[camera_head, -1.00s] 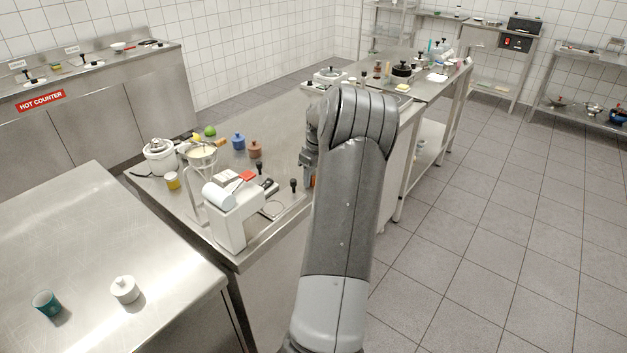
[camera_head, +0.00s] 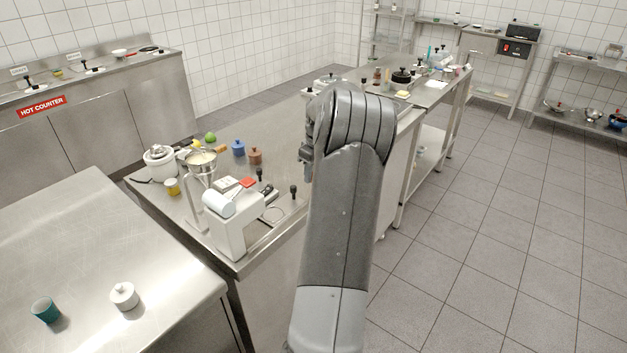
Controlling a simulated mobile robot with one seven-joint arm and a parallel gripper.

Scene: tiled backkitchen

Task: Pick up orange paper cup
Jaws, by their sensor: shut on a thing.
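My gripper (camera_head: 307,168) shows only in part at the left edge of my arm, above the right side of the near steel counter (camera_head: 285,125). It points down and is shut on the orange paper cup. The cup itself is hidden behind my arm and gripper now; a sliver of orange showed beside the fingers a second ago. The exact grip on it cannot be seen.
A white slicer-like machine (camera_head: 228,226), a blue pot (camera_head: 238,148) and a brown pot (camera_head: 255,156) stand on the same counter. A teal cup (camera_head: 45,310) and a white lidded jar (camera_head: 123,296) stand on the front-left table (camera_head: 100,235). The floor at right is clear.

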